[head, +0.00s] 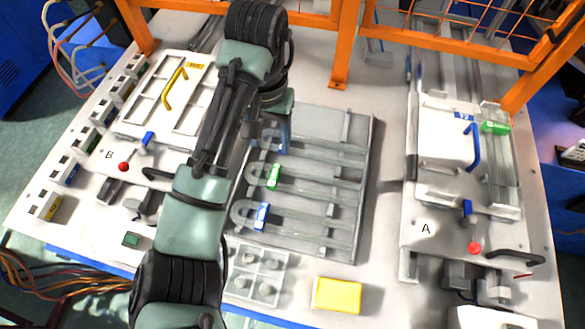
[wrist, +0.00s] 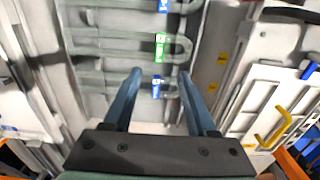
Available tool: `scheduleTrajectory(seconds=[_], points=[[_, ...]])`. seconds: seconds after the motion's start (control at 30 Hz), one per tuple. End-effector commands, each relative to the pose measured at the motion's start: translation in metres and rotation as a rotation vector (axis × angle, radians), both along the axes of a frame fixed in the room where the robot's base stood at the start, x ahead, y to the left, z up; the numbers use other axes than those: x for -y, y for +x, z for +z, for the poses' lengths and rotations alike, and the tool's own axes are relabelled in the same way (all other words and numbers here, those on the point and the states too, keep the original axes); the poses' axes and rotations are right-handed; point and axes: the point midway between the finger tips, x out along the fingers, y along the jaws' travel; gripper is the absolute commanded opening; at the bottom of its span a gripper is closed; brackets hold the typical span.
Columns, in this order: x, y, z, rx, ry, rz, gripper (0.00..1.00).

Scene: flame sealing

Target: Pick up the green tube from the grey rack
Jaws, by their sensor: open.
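The green tube, a clear U-shaped tube with a green label (head: 273,176), lies in the middle of the grey rack (head: 359,190), its bend towards the left. In the wrist view the green label (wrist: 160,46) lies just beyond my fingertips and the bend points right. My gripper (wrist: 159,74) is open above the rack, with nothing held. The far blue-labelled tube (wrist: 157,88) shows between its fingers; I cannot tell the height above it. In the head view my arm hides part of the rack's far left corner.
A near blue-labelled tube (head: 261,216) lies in the rack's front part. Station A (head: 425,229) stands to the right, with another green label (head: 495,128). Station B (head: 110,154) stands left. A yellow block (head: 337,295) and a peg tray (head: 240,285) lie in front. An orange frame (head: 339,50) stands behind.

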Motion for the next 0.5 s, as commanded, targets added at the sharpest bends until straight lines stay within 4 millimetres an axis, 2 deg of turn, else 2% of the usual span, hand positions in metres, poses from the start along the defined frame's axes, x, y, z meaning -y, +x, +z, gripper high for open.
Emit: scheduleTrajectory(seconds=[0.03,0.2,0.33,0.5], points=[[0.002,-0.002,-0.016,-0.008,-0.002,-0.001,0.57],[0.003,-0.001,-0.05,-0.004,-0.003,-0.003,0.57],[0.002,-0.001,-0.065,0.0,-0.002,-0.002,0.57],[0.001,0.0,-0.071,0.001,0.0,-0.001,0.57]])
